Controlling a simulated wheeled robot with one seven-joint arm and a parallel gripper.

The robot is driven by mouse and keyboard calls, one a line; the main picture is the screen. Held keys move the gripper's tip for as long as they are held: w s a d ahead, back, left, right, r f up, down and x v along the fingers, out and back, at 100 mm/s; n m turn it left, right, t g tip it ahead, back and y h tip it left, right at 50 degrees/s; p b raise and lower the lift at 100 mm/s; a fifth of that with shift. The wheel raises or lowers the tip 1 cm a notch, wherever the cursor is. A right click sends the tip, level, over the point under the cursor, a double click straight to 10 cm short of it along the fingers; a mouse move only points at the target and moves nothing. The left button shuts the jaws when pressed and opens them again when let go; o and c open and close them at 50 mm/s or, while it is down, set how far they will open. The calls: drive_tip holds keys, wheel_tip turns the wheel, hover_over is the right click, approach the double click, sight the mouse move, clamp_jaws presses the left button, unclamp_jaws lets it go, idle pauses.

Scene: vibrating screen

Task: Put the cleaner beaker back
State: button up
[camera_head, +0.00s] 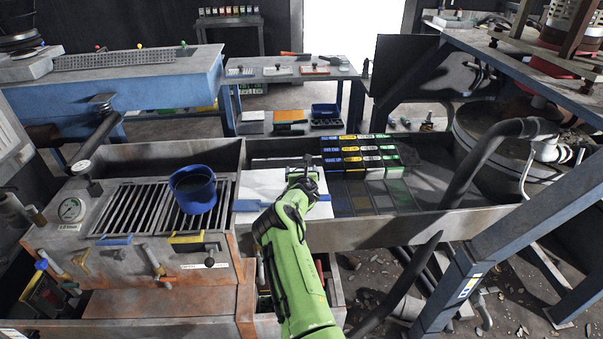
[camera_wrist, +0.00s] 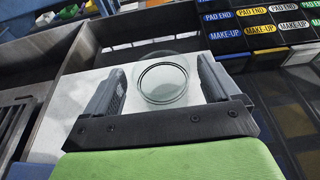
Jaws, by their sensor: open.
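A clear round glass beaker (camera_wrist: 163,82) stands on a white surface (camera_wrist: 97,84) in the wrist view. My gripper (camera_wrist: 160,66) is open, with one dark finger on each side of the beaker. Gaps show between the glass and both fingers. In the head view my gripper (camera_head: 303,173) is over the white board (camera_head: 262,190) in the long trough, and it mostly hides the beaker there. I see no label on the glass.
Rows of labelled boxes (camera_head: 362,157), some reading PAD END and MAKE-UP, lie just right of my gripper. The trough wall (camera_head: 375,232) runs along the front.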

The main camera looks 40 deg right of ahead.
drive_tip(key=shift+r, duration=0.25)
drive_tip(key=p+v, duration=0.4)
drive_tip(key=v, duration=0.8)
drive_tip(key=s+a+r+m+g+y, duration=0.2)
drive_tip(key=s+a+r+m+y, duration=0.1)
drive_tip(key=a+r+m, duration=0.65)
drive_tip(key=s+a+r+m+g+y, duration=0.1)
drive_tip(key=s+a+r+m+y, duration=0.15)
drive_tip(key=a+r+m, duration=0.7)
drive_tip(key=s+a+r+m+g+y, duration=0.1)
drive_tip(key=s+a+r+m+y, duration=0.15)
drive_tip(key=s+a, duration=0.45)
drive_tip(key=s+a+r+m+y, duration=0.1)
drive_tip(key=s+a+r+m, duration=0.2)
drive_tip(key=s+a, duration=0.45)
drive_tip(key=s+a+m+g, duration=0.1)
drive_tip(key=s+a+m, duration=0.2)
drive_tip(key=s+a, duration=0.3)
drive_tip(key=s+f, duration=0.1)
drive_tip(key=s, duration=0.3)
drive_tip(key=shift+a+y, duration=0.3)
